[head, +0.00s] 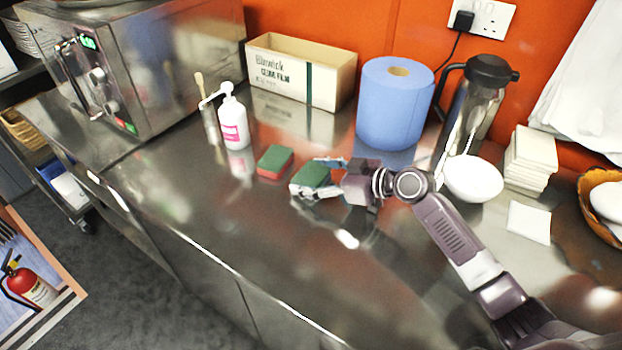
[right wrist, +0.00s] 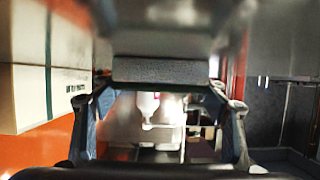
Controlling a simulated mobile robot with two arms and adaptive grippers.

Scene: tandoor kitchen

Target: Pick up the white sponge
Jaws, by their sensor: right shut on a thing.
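The white sponge (head: 311,176) has a green top face and pale sides. My right gripper (head: 318,178) is shut on it, one finger on its far side and one on its near side. It is low over the steel counter; I cannot tell whether it touches it. In the right wrist view the sponge (right wrist: 160,70) is a grey block between the two fingers (right wrist: 158,105). A second sponge, red with a green top (head: 275,161), lies just left of it. My left gripper is not in view.
A white pump bottle (head: 233,122) stands left of the sponges. Behind are a cardboard box (head: 300,75) and a blue paper roll (head: 395,105). The front counter (head: 230,215) is clear.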

